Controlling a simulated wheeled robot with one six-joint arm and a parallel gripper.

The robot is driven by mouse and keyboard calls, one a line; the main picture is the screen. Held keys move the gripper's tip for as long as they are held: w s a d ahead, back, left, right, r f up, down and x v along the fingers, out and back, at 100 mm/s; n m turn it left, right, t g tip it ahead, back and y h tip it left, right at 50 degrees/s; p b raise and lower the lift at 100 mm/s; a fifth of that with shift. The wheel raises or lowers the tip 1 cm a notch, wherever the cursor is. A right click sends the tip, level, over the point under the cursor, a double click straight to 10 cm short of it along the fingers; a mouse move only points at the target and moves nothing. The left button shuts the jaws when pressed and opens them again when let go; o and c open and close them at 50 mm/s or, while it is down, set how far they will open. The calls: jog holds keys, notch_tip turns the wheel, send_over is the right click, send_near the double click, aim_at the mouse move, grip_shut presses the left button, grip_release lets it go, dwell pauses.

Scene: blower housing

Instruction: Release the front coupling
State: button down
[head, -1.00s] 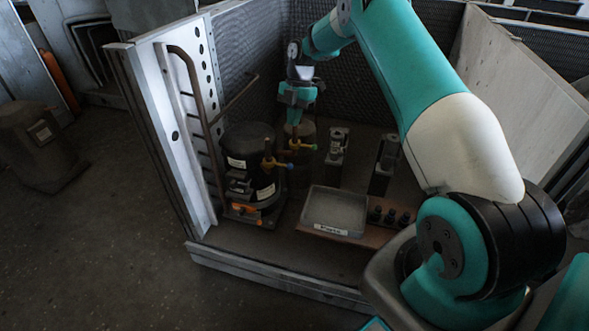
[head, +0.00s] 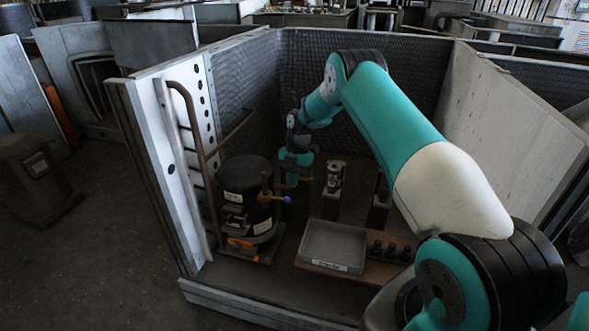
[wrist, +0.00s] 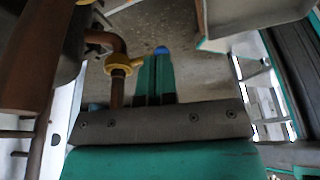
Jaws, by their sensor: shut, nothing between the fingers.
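The black blower housing (head: 245,180) stands upright in the left of the bay, with white labels and an orange part at its base. A coupling with a yellow lever (head: 266,195) and a blue tip (head: 287,200) sits on the pipe at its right side; I take it for the front coupling. In the wrist view a brass-yellow coupling (wrist: 118,62) on a brown pipe lies left of my fingers, and a blue tip (wrist: 161,50) shows just past the fingertips. My gripper (head: 292,183) is shut and empty, beside the coupling. Contact cannot be told.
A grey tray (head: 333,264) with a label stands right of the housing, beside several black knobs (head: 390,248). A metal fixture (head: 334,180) stands behind the tray. A brown pipe rail (head: 187,110) runs along the white perforated panel (head: 170,140) at left.

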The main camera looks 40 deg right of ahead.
aim_at(281, 199)
jog(key=shift+x, duration=1.35)
